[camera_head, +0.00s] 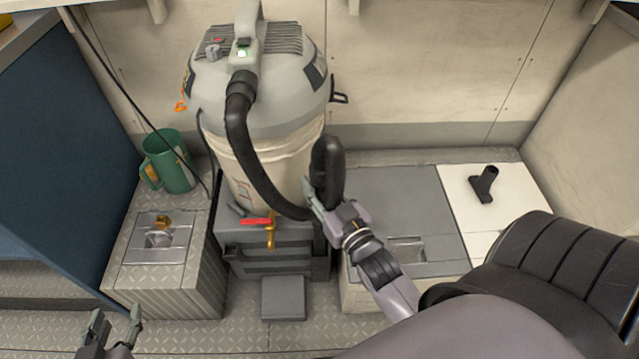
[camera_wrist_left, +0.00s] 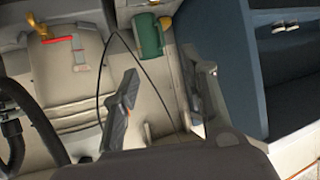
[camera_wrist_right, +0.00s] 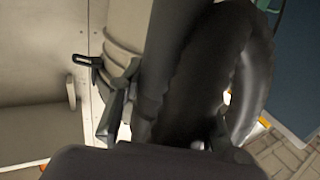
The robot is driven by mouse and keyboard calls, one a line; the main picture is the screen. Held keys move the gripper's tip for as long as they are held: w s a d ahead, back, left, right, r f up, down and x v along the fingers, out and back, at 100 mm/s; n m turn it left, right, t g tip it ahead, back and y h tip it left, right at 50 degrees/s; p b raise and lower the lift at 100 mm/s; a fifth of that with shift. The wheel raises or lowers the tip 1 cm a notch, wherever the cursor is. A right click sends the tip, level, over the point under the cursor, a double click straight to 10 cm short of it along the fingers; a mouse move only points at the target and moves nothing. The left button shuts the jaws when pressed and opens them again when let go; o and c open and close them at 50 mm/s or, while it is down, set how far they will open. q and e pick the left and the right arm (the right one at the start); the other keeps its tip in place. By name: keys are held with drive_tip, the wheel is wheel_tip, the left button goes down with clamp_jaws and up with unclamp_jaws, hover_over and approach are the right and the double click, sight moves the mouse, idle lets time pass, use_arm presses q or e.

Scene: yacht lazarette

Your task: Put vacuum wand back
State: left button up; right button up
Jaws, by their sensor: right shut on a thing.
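The grey-topped vacuum (camera_head: 262,75) stands on a grey crate-like base, with a green light lit on top. Its black hose (camera_head: 250,160) drops from the top and curls up in a loop at the drum's right; I cannot tell a separate wand from it. My right gripper (camera_head: 322,200) is shut on the black hose near this loop. In the right wrist view the hose (camera_wrist_right: 245,75) fills the space before the fingers. A small black bracket (camera_head: 338,97) sticks out of the vacuum's right side. My left gripper (camera_head: 118,322) is open and empty at the lower left.
A black nozzle (camera_head: 484,184) lies on the white panel (camera_head: 520,212) at right. A green jug (camera_head: 168,162) stands on the metal locker (camera_head: 190,270) at left. A red-handled valve (camera_head: 258,221) sits below the drum. A thin dark cable (camera_head: 115,80) hangs at left. The grey hatch (camera_head: 400,200) is mostly clear.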

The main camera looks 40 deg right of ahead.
sight(324, 205)
wheel_tip(324, 205, down, 2)
drive_tip(key=shift+b, duration=0.5)
drive_tip(key=shift+f+b, duration=0.35)
drive_tip(key=shift+f, duration=0.25)
use_arm(q)
drive_tip(key=w+d+r+t+h, duration=0.1)
drive_tip(key=r+t, duration=0.2)
drive_tip(key=r, duration=0.2)
drive_tip(key=w+d+r+t+h, duration=0.1)
drive_tip(key=w+r+t, duration=0.1)
drive_tip(key=r, duration=0.2)
drive_tip(key=shift+w+d+r+t, duration=0.2)
drive_tip(key=shift+w+r+t, duration=0.05)
drive_tip(key=shift+r+t, duration=0.15)
use_arm(e)
drive_tip(key=shift+f, duration=0.4)
drive_tip(key=shift+f+b, duration=0.3)
drive_tip(key=shift+b, duration=0.1)
drive_tip(key=shift+f+b, duration=0.4)
drive_tip(key=shift+f, duration=0.55)
use_arm(q)
wheel_tip(324, 205, up, 6)
drive_tip(key=t+h, duration=0.1)
drive_tip(key=t, duration=0.2)
drive_tip(key=shift+s+d+m+t, duration=0.3)
drive_tip(key=shift+s+d+t, duration=0.05)
drive_tip(key=shift+s+t, duration=0.1)
drive_tip(key=shift+f, duration=0.15)
